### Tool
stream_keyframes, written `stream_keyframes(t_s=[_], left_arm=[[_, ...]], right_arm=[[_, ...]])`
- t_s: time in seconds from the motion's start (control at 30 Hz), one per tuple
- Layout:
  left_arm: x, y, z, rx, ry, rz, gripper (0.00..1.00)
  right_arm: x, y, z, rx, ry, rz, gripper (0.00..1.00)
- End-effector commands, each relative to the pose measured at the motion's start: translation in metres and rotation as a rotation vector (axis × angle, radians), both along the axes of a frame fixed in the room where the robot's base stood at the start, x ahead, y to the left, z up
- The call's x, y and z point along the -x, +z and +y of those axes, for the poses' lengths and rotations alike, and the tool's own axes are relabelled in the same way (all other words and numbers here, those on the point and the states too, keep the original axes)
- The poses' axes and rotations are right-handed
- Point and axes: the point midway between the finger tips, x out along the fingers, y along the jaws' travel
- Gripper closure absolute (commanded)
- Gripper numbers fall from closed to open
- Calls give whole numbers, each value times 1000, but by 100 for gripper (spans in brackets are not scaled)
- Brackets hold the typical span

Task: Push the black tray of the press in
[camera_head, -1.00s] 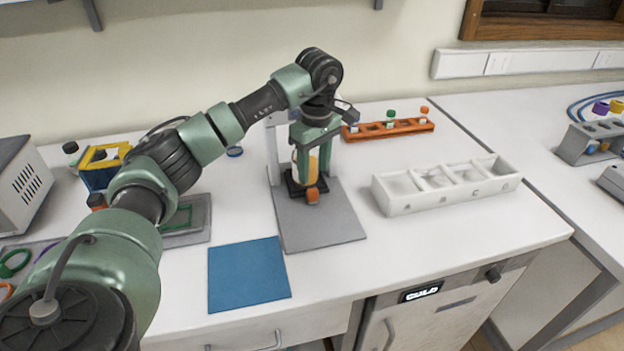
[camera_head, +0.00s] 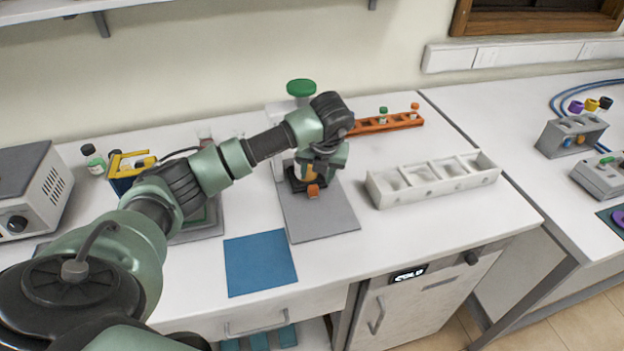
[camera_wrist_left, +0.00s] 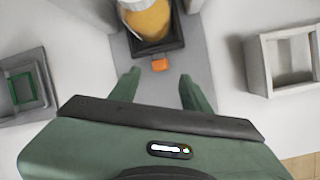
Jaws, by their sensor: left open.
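The press stands mid-counter, with a grey base plate (camera_head: 325,218), an upright column and a green knob (camera_head: 301,88). Its black tray (camera_head: 295,184) has an orange tab (camera_head: 313,191) at the front and carries a jar of amber oil (camera_wrist_left: 150,20). My left gripper (camera_head: 322,172) is above the press's front side and partly hides the jar and column. In the left wrist view my left gripper (camera_wrist_left: 160,78) is open and empty. The orange tab (camera_wrist_left: 159,64) lies just beyond the fingertips, between their lines; I cannot tell whether they touch anything. My right gripper is out of view.
A white compartment box (camera_head: 432,184) stands right of the press, and an orange tube rack (camera_head: 388,123) stands behind it. A blue mat (camera_head: 260,263) lies at front left. The counter between the press and the white box is bare.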

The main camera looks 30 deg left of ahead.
Motion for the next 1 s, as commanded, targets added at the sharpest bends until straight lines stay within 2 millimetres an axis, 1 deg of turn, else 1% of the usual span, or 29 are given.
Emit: stream_keyframes(t_s=[0.03, 0.1, 0.2, 0.3, 0.43, 0.7, 0.8, 1.0], left_arm=[[1, 5, -2, 15, 87, -32, 53], [1, 5, -3, 33, 198, -76, 53], [0, 4, -3, 52, 303, -121, 53], [0, 3, -3, 63, 356, -143, 53], [-3, -7, 0, 65, 371, -145, 53], [-13, -47, 13, 64, 369, -143, 53], [-17, -58, 16, 65, 368, -145, 53], [-19, -69, 19, 64, 366, -145, 53]], right_arm=[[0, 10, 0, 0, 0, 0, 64], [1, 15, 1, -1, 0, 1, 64], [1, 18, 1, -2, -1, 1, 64], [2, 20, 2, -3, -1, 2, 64], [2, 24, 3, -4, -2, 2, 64], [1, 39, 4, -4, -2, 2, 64], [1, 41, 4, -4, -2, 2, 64], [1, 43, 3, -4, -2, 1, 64]])
